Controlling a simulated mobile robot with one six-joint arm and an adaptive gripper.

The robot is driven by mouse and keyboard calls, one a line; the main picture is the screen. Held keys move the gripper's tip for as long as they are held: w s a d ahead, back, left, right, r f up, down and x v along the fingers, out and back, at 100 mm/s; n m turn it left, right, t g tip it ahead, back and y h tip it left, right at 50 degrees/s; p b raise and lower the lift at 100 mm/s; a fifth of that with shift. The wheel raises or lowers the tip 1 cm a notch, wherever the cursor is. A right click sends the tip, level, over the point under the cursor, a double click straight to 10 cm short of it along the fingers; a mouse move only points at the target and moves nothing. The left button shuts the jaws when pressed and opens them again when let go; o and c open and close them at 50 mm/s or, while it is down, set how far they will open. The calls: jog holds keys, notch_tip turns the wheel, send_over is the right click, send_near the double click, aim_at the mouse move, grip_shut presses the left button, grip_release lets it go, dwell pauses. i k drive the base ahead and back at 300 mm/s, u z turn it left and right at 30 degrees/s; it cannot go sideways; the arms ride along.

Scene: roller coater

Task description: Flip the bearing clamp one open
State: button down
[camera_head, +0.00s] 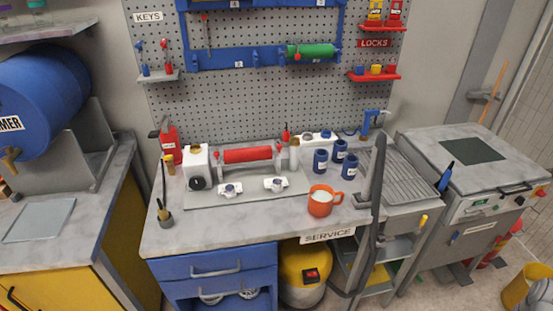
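The roller coater stands on a grey base plate (205,203) on the service bench. Its red roller (247,155) lies level between the end supports. A white block (195,160) with a black knob (197,184) is at its left end. Two small white fittings with grey round parts sit at the front of the plate, a left fitting (231,189) and a right fitting (276,184). They may be the bearing clamps; no label shows which is one, and whether they are open or closed is too small to tell. My gripper is not recognisable in view.
A dark upright shape (376,190), possibly part of my arm, crosses the bench's right side. An orange mug (321,202) stands right of the plate, with blue jars (320,162) behind. A red bottle (169,140) is at back left. The bench's front strip is mostly clear.

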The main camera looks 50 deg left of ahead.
aim_at(278, 147)
jog(key=u, duration=0.1)
jog(key=k, duration=1.4)
jog(key=u, duration=1.25)
jog(key=i, duration=1.05)
jog(key=z, duration=0.05)
